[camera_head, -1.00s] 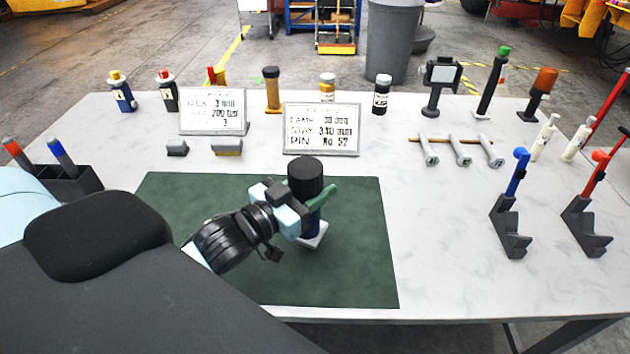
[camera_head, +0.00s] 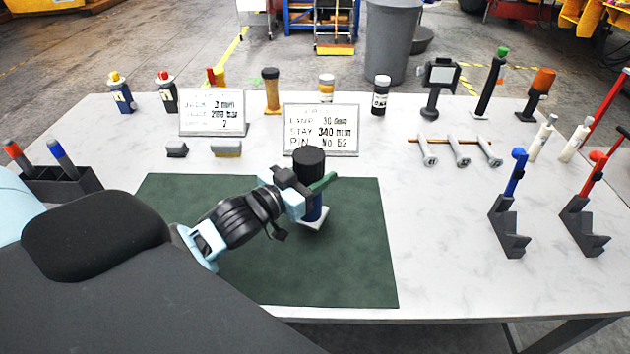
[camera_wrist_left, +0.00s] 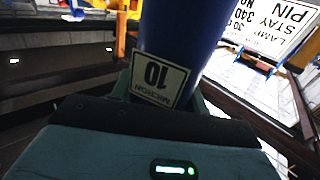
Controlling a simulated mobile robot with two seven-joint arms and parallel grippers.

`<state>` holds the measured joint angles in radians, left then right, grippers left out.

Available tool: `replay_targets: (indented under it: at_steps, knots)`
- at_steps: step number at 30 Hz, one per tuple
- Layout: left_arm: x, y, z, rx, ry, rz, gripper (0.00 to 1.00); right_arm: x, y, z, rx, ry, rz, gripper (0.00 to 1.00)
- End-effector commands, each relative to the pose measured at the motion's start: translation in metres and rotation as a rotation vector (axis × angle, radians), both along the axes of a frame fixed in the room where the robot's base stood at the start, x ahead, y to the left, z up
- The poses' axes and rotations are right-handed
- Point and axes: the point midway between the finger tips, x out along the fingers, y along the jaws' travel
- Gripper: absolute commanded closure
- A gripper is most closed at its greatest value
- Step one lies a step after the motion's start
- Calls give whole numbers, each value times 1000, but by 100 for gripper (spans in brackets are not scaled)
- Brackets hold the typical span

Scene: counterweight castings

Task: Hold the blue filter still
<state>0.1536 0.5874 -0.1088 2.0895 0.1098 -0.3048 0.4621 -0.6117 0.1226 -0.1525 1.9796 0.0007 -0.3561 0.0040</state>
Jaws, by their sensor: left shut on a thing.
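The blue filter (camera_head: 312,207) stands upright over a small white base (camera_head: 315,220) on the dark green mat (camera_head: 345,255). It has a black cylindrical top (camera_head: 308,162). My left gripper (camera_head: 316,186) comes in from the left and is shut around the filter's body, below the black top. In the left wrist view the blue filter (camera_wrist_left: 190,40) fills the upper middle, close to the camera, with an upside-down label (camera_wrist_left: 158,78) reading "MICRON 10". The fingers hide part of the body in the head view. My right gripper is not in view.
Two printed signs (camera_head: 322,130) stand behind the mat. Bolts on a rack (camera_head: 460,150) and blue and red handled tools in dark stands (camera_head: 510,225) are to the right. A dark marker holder (camera_head: 65,185) is at left. The mat's front is clear.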

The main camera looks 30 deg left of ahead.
Motion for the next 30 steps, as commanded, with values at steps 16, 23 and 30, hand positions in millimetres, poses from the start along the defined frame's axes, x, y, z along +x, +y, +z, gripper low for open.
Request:
replay_targets:
  at_steps: [16,23,30]
  knots:
    - [0,0,-22,0,-7,-1,100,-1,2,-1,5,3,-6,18]
    - [0,0,-26,0,-5,0,100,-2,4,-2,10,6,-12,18]
    - [0,0,-28,1,-1,1,33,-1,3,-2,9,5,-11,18]
